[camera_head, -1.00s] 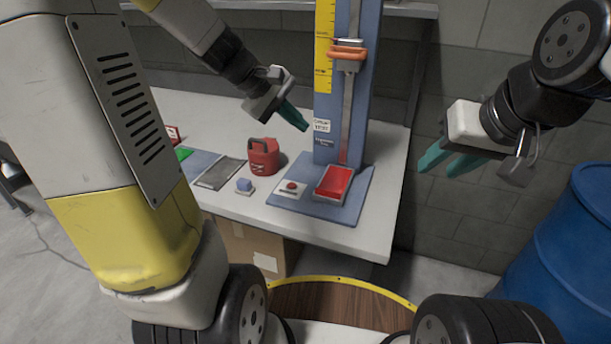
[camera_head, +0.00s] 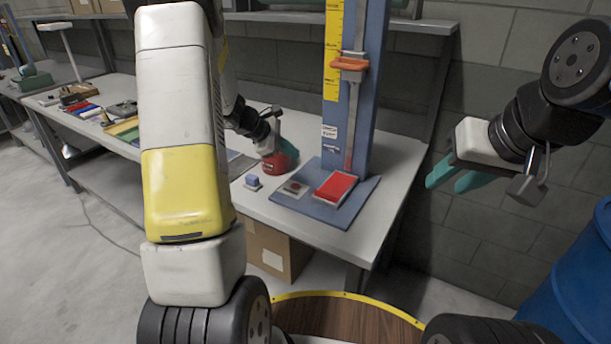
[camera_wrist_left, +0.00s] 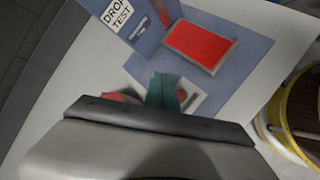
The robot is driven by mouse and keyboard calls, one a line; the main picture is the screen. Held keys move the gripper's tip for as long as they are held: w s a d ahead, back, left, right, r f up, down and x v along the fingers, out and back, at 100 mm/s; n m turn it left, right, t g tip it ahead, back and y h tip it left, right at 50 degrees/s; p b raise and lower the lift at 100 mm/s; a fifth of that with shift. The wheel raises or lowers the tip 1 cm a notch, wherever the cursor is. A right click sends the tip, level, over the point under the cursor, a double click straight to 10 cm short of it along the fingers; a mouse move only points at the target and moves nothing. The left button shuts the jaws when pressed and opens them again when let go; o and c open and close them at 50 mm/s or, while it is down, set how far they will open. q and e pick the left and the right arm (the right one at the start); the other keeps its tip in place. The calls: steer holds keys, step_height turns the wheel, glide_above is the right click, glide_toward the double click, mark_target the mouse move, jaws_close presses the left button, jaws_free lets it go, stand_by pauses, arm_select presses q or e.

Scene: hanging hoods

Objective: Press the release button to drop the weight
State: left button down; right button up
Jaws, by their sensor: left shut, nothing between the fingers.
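The red release button (camera_head: 296,186) sits on a small pale plate on the blue base, left of the red pad (camera_head: 337,186). In the left wrist view, the button (camera_wrist_left: 183,95) is partly hidden beside the teal fingers. My left gripper (camera_head: 304,152) is shut and empty, above and behind the button in the head view. Its fingers also show in the wrist view (camera_wrist_left: 162,90); I cannot tell their exact height over the plate. The orange weight (camera_head: 349,65) is high on the tower's rail (camera_head: 356,110). My right gripper (camera_head: 456,180) is open and empty, right of the bench.
A red container (camera_head: 281,166) stands beside my left gripper, partly hidden by it. A small blue block (camera_head: 253,182) lies left of the button plate. A blue barrel (camera_head: 580,270) stands at the right. A cardboard box (camera_head: 270,250) is under the bench (camera_head: 375,235).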

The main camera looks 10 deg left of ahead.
mark_target(292, 186)
arm_select(q)
steer(key=shift+f, duration=4.4)
steer(key=shift+f, duration=0.1)
steer(key=shift+f, duration=0.3)
steer(key=shift+f, duration=0.35)
steer(key=shift+r, duration=0.8)
steer(key=shift+r, duration=0.1)
steer(key=shift+r, duration=2.4)
